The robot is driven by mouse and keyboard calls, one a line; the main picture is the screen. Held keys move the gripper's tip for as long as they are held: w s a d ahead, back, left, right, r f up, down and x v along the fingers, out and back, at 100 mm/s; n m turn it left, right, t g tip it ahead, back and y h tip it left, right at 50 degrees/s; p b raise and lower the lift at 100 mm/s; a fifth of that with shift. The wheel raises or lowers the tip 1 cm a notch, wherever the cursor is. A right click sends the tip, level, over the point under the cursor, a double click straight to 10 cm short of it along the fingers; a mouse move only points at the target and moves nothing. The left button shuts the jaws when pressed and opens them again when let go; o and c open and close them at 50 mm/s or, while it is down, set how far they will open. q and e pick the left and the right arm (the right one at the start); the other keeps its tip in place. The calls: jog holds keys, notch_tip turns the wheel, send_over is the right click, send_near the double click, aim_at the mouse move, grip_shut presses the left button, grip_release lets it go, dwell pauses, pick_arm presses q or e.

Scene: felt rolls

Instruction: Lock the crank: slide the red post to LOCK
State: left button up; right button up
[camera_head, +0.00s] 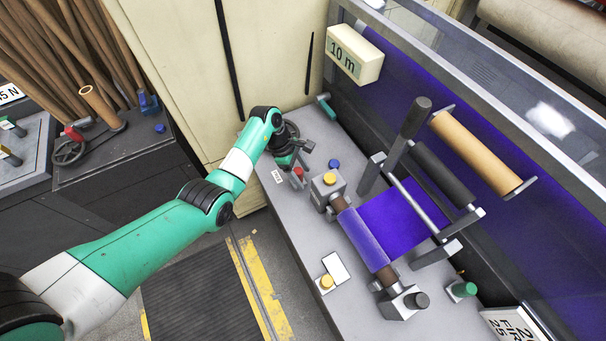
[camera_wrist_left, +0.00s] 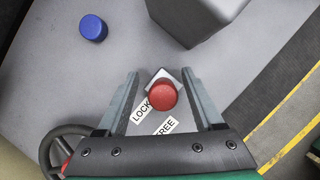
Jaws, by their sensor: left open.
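The red post (camera_wrist_left: 162,95) stands between the open fingers of my left gripper (camera_wrist_left: 160,78) in the left wrist view, with a gap on each side. A pale metal piece (camera_wrist_left: 163,74) shows behind the post. The LOCK label (camera_wrist_left: 141,109) and the FREE label (camera_wrist_left: 165,127) lie beside it; I cannot tell which position the post holds. In the head view my left gripper (camera_head: 300,160) is low over the grey bench, close to the red post (camera_head: 298,171). The crank's dark wheel (camera_wrist_left: 62,146) is partly cut off in the wrist view. My right gripper is not in view.
A blue button (camera_head: 334,163) and a grey block with a yellow knob (camera_head: 329,180) stand close to the post. Purple felt (camera_head: 395,217) and a tall black-handled lever (camera_head: 409,125) lie further right.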

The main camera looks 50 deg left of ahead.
pick_arm(q)
jog(key=p+v, duration=0.3)
jog(key=v, duration=0.7)
jog(key=shift+r, duration=0.2)
